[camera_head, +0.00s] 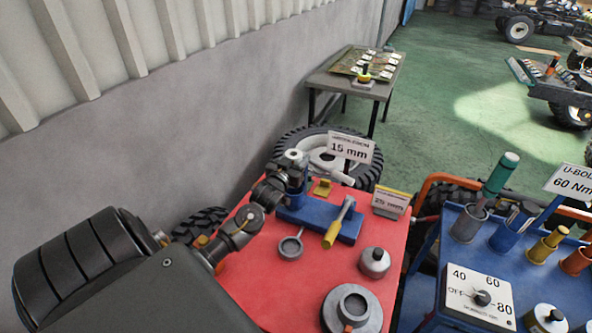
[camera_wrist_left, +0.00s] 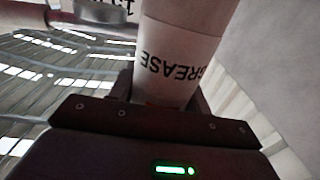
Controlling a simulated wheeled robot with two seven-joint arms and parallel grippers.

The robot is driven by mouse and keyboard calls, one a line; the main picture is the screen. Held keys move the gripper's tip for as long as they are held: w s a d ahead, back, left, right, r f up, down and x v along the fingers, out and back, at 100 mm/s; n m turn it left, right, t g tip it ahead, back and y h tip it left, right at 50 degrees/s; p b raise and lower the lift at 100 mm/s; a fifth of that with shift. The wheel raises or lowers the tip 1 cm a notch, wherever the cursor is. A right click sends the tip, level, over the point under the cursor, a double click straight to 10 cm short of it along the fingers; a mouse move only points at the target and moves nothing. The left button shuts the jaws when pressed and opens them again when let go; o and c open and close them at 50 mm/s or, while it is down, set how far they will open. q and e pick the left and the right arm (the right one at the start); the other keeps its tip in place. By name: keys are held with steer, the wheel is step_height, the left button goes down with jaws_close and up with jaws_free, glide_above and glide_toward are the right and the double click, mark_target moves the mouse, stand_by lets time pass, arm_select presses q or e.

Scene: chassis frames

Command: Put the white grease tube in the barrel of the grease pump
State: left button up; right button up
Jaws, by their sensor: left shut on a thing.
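The white grease tube (camera_wrist_left: 178,62) fills the middle of the left wrist view, with "GREASE" printed on it upside down. My left gripper (camera_wrist_left: 165,98) is shut on it, with a finger on each side; the tube's far end is out of frame. In the head view, my left arm reaches over the red table top, and the left gripper (camera_head: 291,176) is at the table's far left edge. The tube is not clear there. A grey metal cylinder (camera_wrist_left: 100,10) shows at the top left of the wrist view; I cannot tell if it is the grease pump's barrel. My right gripper is out of view.
The red table (camera_head: 300,268) holds a blue block (camera_head: 350,228), a yellow-handled tool (camera_head: 338,224), a grey ring (camera_head: 290,246) and round metal parts (camera_head: 374,262). A "15 mm" sign (camera_head: 350,148) stands behind. A blue bench (camera_head: 525,290) with cups is at right.

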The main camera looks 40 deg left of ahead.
arm_select(q)
step_height(320, 180, down, 4)
steer(key=b, duration=0.2)
steer(key=shift+r+b, duration=0.1)
steer(key=shift+b, duration=0.3)
steer(key=shift+w+f+b, duration=0.25)
steer(key=shift+f+b, duration=0.65)
steer(key=shift+f, duration=0.15)
steer(key=shift+s+r, duration=0.1)
step_height(320, 180, down, 4)
steer(key=b, duration=0.3)
steer(key=shift+r+b, duration=0.1)
steer(key=shift+b, duration=0.25)
steer(key=shift+r, duration=0.1)
